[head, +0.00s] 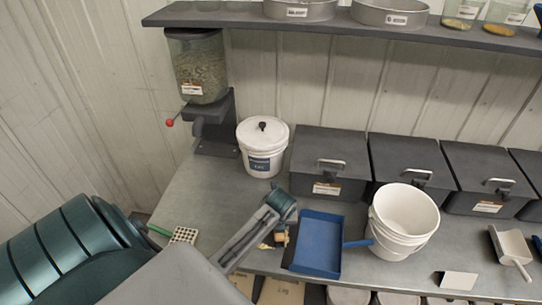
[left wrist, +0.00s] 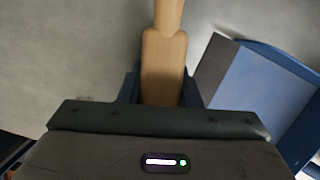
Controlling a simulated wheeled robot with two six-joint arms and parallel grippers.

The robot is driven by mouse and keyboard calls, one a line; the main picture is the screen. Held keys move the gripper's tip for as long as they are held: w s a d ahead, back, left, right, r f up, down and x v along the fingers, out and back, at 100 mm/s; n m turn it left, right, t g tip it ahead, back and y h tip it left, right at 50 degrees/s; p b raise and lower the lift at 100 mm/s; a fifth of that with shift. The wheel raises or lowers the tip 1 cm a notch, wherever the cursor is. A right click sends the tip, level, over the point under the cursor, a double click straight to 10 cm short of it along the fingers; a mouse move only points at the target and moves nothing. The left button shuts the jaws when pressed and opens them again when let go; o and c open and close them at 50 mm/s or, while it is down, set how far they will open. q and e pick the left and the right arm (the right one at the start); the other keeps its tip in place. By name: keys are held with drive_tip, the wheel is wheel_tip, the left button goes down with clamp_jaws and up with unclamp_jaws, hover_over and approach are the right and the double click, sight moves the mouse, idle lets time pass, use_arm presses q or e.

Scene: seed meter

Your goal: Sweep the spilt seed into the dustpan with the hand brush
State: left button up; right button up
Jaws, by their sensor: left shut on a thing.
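The blue dustpan (head: 315,262) lies on the grey bench with its handle pointing right toward a white bucket. It also shows at the right of the left wrist view (left wrist: 258,85). My left gripper (left wrist: 162,92) is shut on the wooden handle of the hand brush (left wrist: 165,55), just left of the dustpan. In the head view my left arm covers most of the brush, and only small tan parts show (head: 280,238). The brush's bristles are hidden. I cannot make out spilt seed in either view. My right gripper is in neither view.
An open white bucket (head: 405,215) stands right of the dustpan, before grey lidded bins (head: 330,160). A lidded white tub (head: 262,150) and a seed hopper (head: 203,75) stand at the back left. A perforated plate with a green handle (head: 183,235) lies left. A scoop (head: 511,247) lies right.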

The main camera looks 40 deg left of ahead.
sight(296, 232)
use_arm(q)
drive_tip(key=shift+w+d+r, duration=0.1)
drive_tip(key=shift+w+d, duration=0.3)
drive_tip(key=shift+d, duration=0.65)
drive_tip(key=shift+w+d, duration=0.4)
drive_tip(key=shift+d, duration=0.6)
drive_tip(key=shift+w+d+r, duration=0.1)
drive_tip(key=shift+w+d, duration=0.3)
drive_tip(key=shift+d, duration=0.65)
drive_tip(key=shift+r, duration=0.2)
wheel_tip(296, 232, up, 2)
drive_tip(key=shift+a+r, duration=0.1)
drive_tip(key=shift+a, duration=0.05)
drive_tip(key=shift+s+a+r, duration=0.4)
drive_tip(key=shift+a+r, duration=0.25)
drive_tip(key=shift+a, duration=0.35)
drive_tip(key=shift+s+a+r, duration=0.35)
drive_tip(key=shift+a+r, duration=0.3)
drive_tip(key=shift+a, duration=0.4)
drive_tip(key=shift+s+a+r, duration=0.4)
drive_tip(key=shift+a+r, duration=0.25)
drive_tip(key=shift+a, duration=0.35)
